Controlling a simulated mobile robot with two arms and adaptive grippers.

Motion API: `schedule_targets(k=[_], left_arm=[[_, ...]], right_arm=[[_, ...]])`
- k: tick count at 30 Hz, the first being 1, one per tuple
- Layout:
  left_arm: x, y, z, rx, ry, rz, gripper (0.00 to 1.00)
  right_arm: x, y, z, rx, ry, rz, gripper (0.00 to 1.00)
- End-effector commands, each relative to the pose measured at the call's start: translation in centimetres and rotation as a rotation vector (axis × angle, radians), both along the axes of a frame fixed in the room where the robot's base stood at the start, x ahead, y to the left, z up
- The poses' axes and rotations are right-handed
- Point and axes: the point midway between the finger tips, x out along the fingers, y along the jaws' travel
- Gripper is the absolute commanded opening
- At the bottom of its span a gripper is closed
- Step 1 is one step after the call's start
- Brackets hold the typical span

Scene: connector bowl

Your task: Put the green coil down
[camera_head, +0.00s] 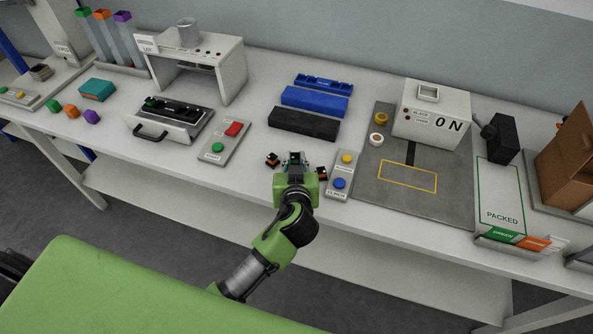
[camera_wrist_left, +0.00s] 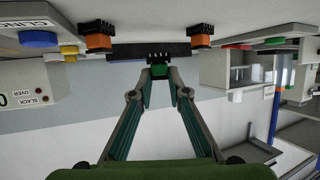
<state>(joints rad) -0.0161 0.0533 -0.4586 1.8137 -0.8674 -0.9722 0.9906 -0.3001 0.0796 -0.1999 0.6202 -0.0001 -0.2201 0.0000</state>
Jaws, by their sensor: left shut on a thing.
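My left gripper (camera_head: 295,168) reaches over the white table (camera_head: 240,170) near its front edge. In the left wrist view, which is upside down, its fingertips (camera_wrist_left: 159,78) are shut on the green coil (camera_wrist_left: 158,71), a small green block with a black pronged part. The green coil also shows small in the head view (camera_head: 294,156). I cannot tell whether it touches the table. Two orange coils with black parts lie on either side of it, one at left (camera_head: 272,160) and one at right (camera_head: 321,173). My right gripper is not in view.
A panel with yellow and blue buttons (camera_head: 341,175) stands close at right. A panel with red and green buttons (camera_head: 224,140) is at left. A black block (camera_head: 304,123) and blue trays (camera_head: 315,101) lie behind. A grey mat (camera_head: 450,200) is farther right.

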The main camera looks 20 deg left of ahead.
Motion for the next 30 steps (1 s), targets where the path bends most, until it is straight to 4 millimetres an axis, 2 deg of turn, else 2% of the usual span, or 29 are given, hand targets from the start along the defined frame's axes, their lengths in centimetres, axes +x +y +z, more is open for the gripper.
schedule_targets(k=[5,10,18,23,24,26,30], left_arm=[[1.0,-0.1,-1.5,0.002,0.000,0.000,0.01],[0.8,-0.1,-3.7,0.003,0.001,-0.001,0.01],[0.8,-0.1,-3.5,0.001,0.000,-0.001,0.01],[0.8,-0.1,-4.1,0.000,0.001,0.000,0.01],[0.8,-0.1,-4.1,0.001,0.000,0.000,0.19],[0.8,0.0,-3.9,0.001,0.000,0.000,0.33],[0.8,-0.1,-3.9,0.001,0.001,0.000,0.33]], right_arm=[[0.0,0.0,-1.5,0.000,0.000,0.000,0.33],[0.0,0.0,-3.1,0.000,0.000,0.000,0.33],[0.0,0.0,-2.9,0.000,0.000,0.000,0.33],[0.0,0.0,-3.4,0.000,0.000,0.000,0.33],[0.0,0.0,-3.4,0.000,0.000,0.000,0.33],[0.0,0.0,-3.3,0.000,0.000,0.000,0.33],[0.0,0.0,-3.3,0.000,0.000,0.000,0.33]])
